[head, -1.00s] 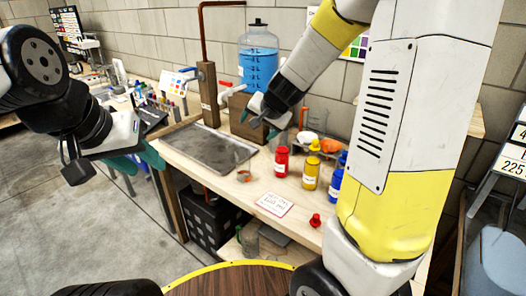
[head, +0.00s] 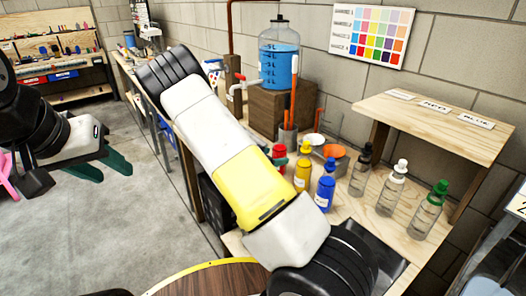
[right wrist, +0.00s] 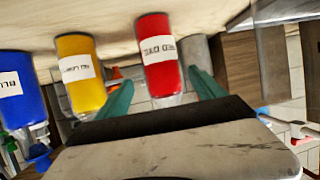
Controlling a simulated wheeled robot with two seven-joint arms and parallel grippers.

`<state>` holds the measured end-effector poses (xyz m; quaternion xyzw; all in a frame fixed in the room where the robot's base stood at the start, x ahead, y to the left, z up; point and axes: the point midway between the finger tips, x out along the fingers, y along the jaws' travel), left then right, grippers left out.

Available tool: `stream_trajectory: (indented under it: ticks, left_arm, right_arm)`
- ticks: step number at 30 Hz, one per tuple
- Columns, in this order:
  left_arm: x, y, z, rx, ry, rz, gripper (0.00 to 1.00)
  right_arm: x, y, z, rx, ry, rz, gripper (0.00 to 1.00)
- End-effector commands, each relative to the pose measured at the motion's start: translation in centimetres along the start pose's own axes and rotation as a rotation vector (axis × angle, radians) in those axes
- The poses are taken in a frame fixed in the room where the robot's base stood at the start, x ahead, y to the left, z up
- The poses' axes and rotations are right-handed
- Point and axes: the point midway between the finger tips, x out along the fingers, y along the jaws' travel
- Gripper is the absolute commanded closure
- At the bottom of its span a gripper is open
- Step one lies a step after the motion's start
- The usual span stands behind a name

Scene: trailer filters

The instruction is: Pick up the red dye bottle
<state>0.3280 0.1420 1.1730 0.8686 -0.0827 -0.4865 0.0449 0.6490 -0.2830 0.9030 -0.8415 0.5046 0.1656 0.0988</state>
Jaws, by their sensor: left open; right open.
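The red dye bottle (right wrist: 160,62) has a white label reading RED DYE. In the right wrist view, which is upside down, it stands between the green fingers of my open right gripper (right wrist: 161,80); I cannot tell whether they touch it. My left gripper (head: 112,170) is open and empty over the floor at the left.
A yellow bottle (head: 302,173) and a blue bottle (head: 325,189) stand beside the red one. Several clear bottles (head: 390,188) stand near a wooden shelf (head: 435,122) at right. A blue water jug (head: 279,66) stands on a wooden block behind. Open floor lies left of the bench.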

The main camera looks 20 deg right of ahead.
Motion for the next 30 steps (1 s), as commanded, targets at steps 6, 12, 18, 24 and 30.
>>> stream_trajectory:
  ticks: [6,12,18,24,30]
  left_arm:
    - [0.0,0.0,0.0,0.000,0.000,0.000,0.58]
    - [0.0,0.0,0.0,0.000,0.000,0.000,0.58]
    - [0.0,0.0,0.0,0.000,0.000,0.000,0.58]
    - [0.0,0.0,0.0,0.000,0.000,0.000,0.58]
    - [0.0,0.0,0.0,0.000,0.000,0.000,0.58]
  right_arm:
    - [2.2,-0.1,-0.1,-0.001,-0.002,0.000,0.21]
    - [4.8,-0.3,-0.4,0.000,-0.002,0.001,0.21]
    - [7.0,-0.5,-0.5,0.001,-0.003,-0.002,0.21]
    - [7.0,-0.5,-0.5,0.001,-0.004,-0.003,0.23]
    - [7.0,-0.5,-0.4,0.001,-0.004,-0.002,0.63]
